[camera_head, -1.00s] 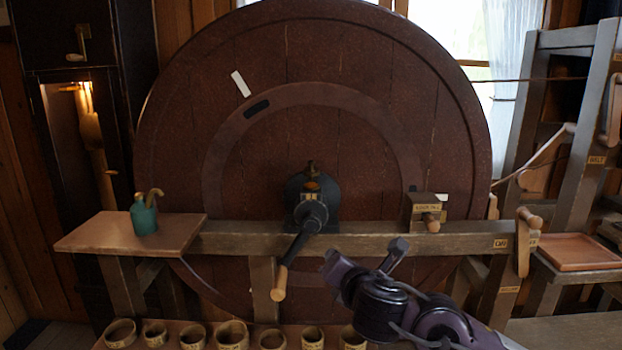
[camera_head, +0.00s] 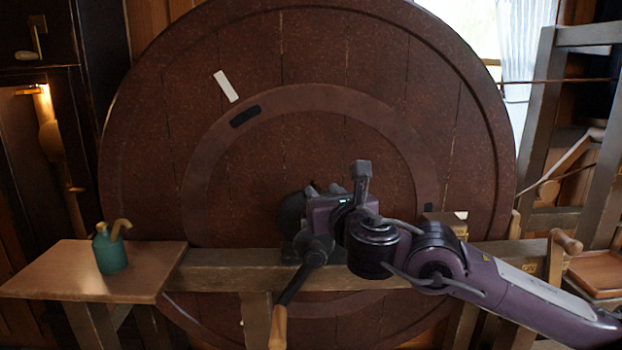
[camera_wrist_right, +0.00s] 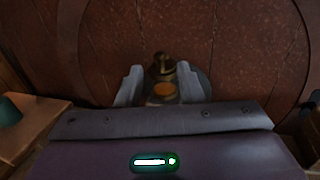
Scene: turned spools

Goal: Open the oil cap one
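The oil cap, a small brass knob (camera_wrist_right: 163,65), stands on the dark bearing housing (camera_head: 291,217) at the wheel's centre. In the wrist view an orange round area (camera_wrist_right: 163,92) shows just below the knob. In the head view my right gripper hides the cap. My right gripper (camera_head: 325,187) is in front of the housing. In the wrist view its two pale fingers (camera_wrist_right: 160,69) are apart, one on each side of the cap in the picture, with nothing held. I cannot tell how far beyond the fingertips the cap is. My left gripper is not in view.
A big brown wheel (camera_head: 330,60) stands behind a wooden beam (camera_head: 225,270). A crank handle (camera_head: 278,325) hangs in front of the housing. A green oil can (camera_head: 110,250) stands on a wooden shelf (camera_head: 60,275) at left. A wooden frame (camera_head: 540,120) stands at right.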

